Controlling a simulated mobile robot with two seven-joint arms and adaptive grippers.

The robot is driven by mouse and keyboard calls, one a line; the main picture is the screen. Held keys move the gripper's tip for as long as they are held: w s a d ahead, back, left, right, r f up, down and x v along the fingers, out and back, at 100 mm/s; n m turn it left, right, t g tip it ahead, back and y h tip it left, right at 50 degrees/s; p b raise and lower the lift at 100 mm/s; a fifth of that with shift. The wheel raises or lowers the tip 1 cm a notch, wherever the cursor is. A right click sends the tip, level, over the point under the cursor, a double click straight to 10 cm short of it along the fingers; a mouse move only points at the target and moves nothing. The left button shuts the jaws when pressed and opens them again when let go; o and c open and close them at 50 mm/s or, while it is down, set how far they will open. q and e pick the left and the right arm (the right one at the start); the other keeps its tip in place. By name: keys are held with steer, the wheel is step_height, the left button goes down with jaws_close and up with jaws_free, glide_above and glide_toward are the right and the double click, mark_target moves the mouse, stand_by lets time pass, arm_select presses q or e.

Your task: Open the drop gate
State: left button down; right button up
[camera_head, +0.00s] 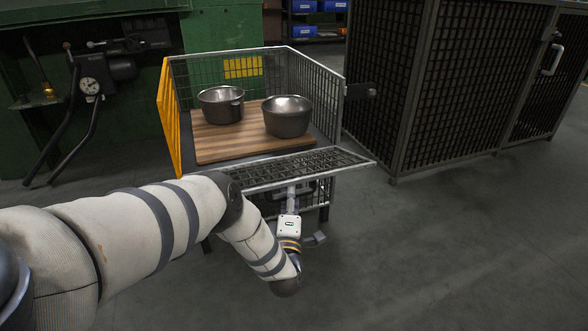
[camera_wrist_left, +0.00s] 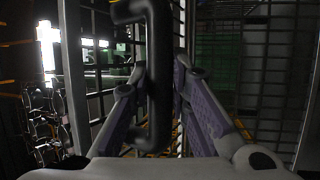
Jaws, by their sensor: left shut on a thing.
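The drop gate (camera_head: 310,165) is a dark mesh panel with a pale frame at the front of the wire cage. It leans outward and down from the front opening, partly hidden at its left by my arm; its exact angle is hard to tell. In the left wrist view, a dark bar handle (camera_wrist_left: 160,35) stands between the purple-sided fingers of my left gripper (camera_wrist_left: 157,82), which is shut on it. In the head view, my left gripper (camera_head: 292,198) is just below the gate, its fingertips poorly visible. My right gripper is not in view.
Two metal pots (camera_head: 221,105) (camera_head: 288,117) stand on a wooden board (camera_head: 215,150) inside the cage, which has a yellow left side (camera_head: 169,115). A dark mesh enclosure (camera_head: 445,90) stands at the right. The floor (camera_head: 450,250) at the front right is clear.

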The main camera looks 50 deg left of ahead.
arm_select(q)
steer(key=shift+f+m+t+y+b, duration=0.3)
steer(key=shift+f+t+y+b, duration=0.15)
steer(key=shift+f+b, duration=0.45)
steer(key=shift+f, duration=0.15)
steer(key=c, duration=1.5)
jaws_free()
steer(key=v, duration=0.7)
steer(key=shift+s+d, duration=0.15)
steer(key=shift+f, duration=0.1)
